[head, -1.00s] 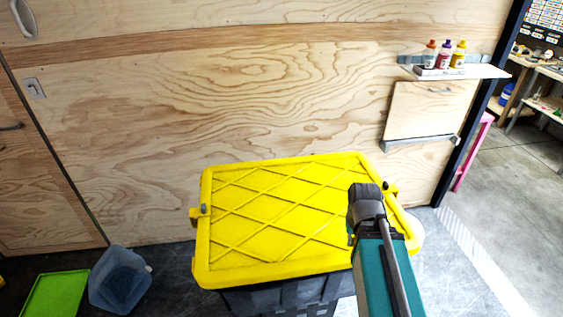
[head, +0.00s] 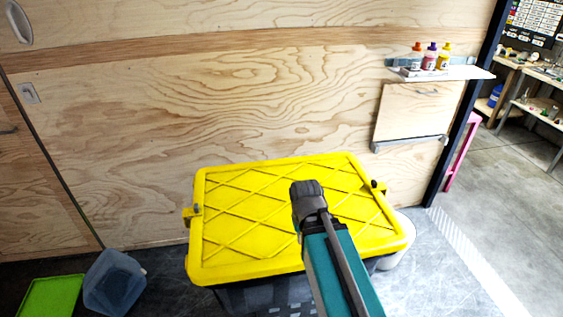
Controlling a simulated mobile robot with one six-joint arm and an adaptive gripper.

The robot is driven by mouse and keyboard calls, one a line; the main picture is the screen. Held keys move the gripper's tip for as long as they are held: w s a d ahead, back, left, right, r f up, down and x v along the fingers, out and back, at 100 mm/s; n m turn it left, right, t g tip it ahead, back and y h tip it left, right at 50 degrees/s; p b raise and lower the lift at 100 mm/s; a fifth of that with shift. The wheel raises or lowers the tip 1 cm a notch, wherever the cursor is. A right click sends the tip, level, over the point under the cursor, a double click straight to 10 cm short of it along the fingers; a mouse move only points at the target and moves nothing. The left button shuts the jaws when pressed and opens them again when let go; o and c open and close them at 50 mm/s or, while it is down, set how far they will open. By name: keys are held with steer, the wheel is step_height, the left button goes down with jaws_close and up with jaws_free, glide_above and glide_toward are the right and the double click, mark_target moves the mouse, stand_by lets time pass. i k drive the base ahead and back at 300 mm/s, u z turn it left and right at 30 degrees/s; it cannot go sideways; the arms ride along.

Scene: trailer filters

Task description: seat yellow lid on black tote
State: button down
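The yellow lid (head: 250,215) with a raised diamond pattern lies over the black tote (head: 262,294) in the head view. Only the front side of the tote shows below the lid. The lid looks roughly level, but I cannot tell whether its rim is fully down on the tote. My gripper (head: 301,230) is at the end of my teal arm, over the right half of the lid. Its fingers are hidden by the arm's dark wrist, so I cannot tell if it touches the lid or is open or shut.
A clear bluish bin (head: 114,283) and a green lid (head: 50,297) are on the floor at the left. A white bucket (head: 398,252) stands right of the tote. A plywood wall (head: 230,110) is close behind, with a shelf of bottles (head: 440,71). Open floor lies at the right.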

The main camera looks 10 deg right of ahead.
mark_target(245, 230)
steer(key=u, duration=0.1)
steer(key=i, duration=1)
steer(key=z, duration=0.05)
